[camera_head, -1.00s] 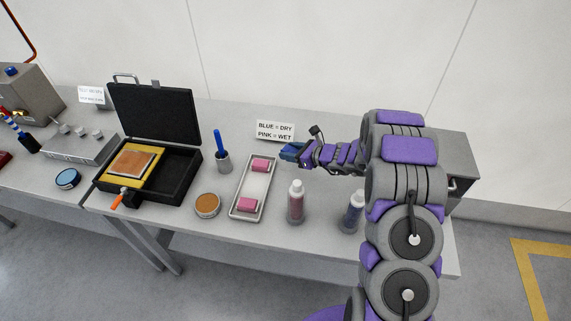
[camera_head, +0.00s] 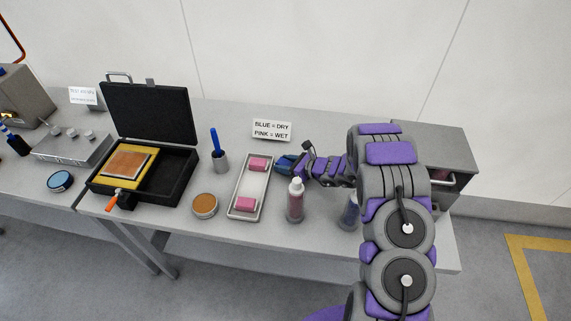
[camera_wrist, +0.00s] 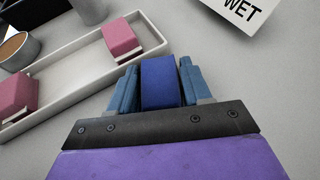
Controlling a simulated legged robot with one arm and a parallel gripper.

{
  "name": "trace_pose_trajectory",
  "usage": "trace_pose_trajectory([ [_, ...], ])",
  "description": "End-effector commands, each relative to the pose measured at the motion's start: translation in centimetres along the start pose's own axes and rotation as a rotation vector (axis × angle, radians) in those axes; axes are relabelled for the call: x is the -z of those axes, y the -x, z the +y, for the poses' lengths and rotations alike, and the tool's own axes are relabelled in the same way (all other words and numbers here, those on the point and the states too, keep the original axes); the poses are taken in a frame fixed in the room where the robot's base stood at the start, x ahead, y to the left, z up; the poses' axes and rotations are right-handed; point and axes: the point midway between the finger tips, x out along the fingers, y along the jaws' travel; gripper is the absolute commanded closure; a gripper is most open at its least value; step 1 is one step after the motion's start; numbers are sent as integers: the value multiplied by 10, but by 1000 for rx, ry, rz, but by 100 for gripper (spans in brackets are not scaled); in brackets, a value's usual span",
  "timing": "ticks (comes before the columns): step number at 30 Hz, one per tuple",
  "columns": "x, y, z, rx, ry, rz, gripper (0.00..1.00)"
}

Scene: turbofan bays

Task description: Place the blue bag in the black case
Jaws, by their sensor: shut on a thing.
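My gripper (camera_head: 283,163) is just right of the white tray in the head view. In the wrist view my gripper (camera_wrist: 160,85) is shut on a blue block-like thing (camera_wrist: 160,82), which fits the blue bag. In the head view the held thing is hard to tell from the blue fingers. The black case (camera_head: 178,178) stands open at the left of the table, its lid upright at the back. A yellow-framed piece with an orange-brown pad (camera_head: 128,163) takes up its left part. The right part of the case looks empty and dark.
The white tray (camera_head: 233,203) with two pink blocks (camera_head: 258,164) lies between my gripper and the case. A cup with a blue tool (camera_head: 219,159), a round orange tin (camera_head: 204,205) and a bottle (camera_head: 295,202) stand nearby. A sign (camera_head: 271,130) stands behind.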

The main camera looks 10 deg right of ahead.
Motion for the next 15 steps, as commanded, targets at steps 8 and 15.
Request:
trace_pose_trajectory([
  [8,7,-1,0,-5,-4,5,36],
  [15,9,-1,0,-4,-7,10,26],
])
